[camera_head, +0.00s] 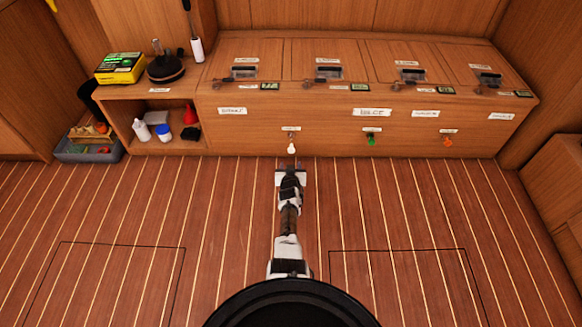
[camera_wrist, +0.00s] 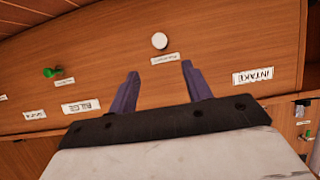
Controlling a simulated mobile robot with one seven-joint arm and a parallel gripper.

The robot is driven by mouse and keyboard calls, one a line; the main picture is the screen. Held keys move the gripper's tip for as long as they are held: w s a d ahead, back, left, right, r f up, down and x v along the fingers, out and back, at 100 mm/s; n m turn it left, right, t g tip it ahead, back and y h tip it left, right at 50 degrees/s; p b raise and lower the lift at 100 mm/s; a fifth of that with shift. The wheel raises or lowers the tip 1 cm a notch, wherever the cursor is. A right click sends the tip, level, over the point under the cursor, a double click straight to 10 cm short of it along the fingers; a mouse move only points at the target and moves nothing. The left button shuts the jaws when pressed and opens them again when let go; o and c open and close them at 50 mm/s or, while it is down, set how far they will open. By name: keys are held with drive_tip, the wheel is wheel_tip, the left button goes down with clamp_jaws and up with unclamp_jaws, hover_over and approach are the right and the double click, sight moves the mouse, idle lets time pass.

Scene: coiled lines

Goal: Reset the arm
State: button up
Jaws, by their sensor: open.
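My gripper (camera_head: 291,170) is at the end of my arm, which reaches straight ahead over the striped floor toward the front of the wooden bench (camera_head: 330,140). In the wrist view my gripper (camera_wrist: 160,86) has its two purple fingers spread apart with nothing between them. A white knob (camera_wrist: 159,41) on the bench front lies beyond the fingertips, apart from them. In the head view the white knob (camera_head: 291,149) shows just past the gripper. The exact gap to it cannot be told.
A green knob (camera_head: 371,139) and an orange knob (camera_head: 447,141) are on the bench front to the right. A shelf at left holds bottles (camera_head: 141,130); a grey crate (camera_head: 88,153) stands beside it. A yellow box (camera_head: 120,68) sits on top. The floor around my arm is clear.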

drive_tip(key=shift+s, duration=0.25)
drive_tip(key=shift+r, duration=0.1)
idle(0.3)
